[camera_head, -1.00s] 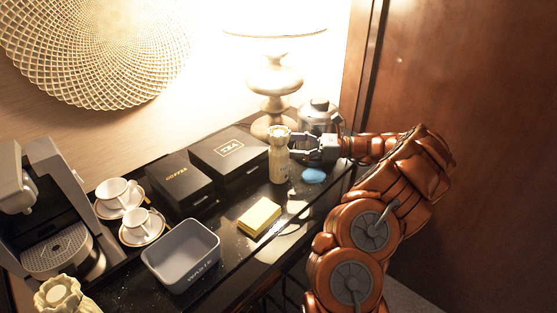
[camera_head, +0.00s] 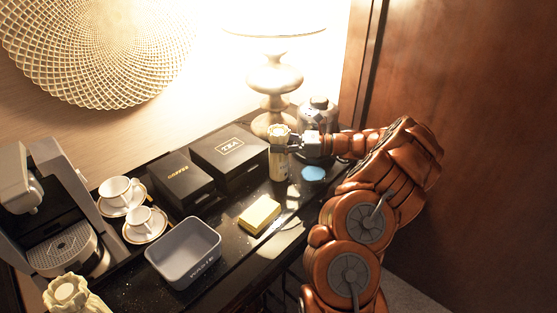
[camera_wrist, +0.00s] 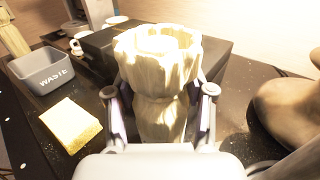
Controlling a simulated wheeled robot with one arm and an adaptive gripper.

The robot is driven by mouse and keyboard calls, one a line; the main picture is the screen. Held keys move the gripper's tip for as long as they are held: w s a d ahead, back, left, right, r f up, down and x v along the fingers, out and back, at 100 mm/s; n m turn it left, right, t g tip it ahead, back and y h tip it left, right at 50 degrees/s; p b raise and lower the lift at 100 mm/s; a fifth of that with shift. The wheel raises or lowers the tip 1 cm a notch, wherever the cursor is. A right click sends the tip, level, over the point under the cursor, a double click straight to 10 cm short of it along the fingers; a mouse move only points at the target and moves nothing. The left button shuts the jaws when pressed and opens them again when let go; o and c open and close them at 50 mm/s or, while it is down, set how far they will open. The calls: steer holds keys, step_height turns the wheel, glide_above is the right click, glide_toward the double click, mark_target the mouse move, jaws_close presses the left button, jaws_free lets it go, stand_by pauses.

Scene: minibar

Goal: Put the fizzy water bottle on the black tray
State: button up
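A cream bottle-shaped thing (camera_head: 279,166) with a ruffled top stands upright on the black surface, right of the tea box; no readable label shows that it is the fizzy water bottle. It fills the middle of the wrist view (camera_wrist: 160,60). My gripper (camera_head: 287,147) is around it from the right. In the wrist view my gripper's fingers (camera_wrist: 159,118) are on either side of its narrower part, apart, with small gaps visible. A similar cream thing (camera_head: 72,294) stands at the lower left. The glossy black surface (camera_head: 232,243) under the objects may be the black tray; no separate one is clear.
Coffee (camera_head: 178,182) and tea boxes (camera_head: 230,148) stand behind. A grey waste bin (camera_head: 183,252), yellow sponge (camera_head: 259,214), blue disc (camera_head: 313,174), cups (camera_head: 117,188) and coffee machine (camera_head: 60,225) share the surface. A lamp (camera_head: 274,80) and grey jar (camera_head: 318,118) are close to my gripper.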

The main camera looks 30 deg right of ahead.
jaws_close()
stand_by(0.5)
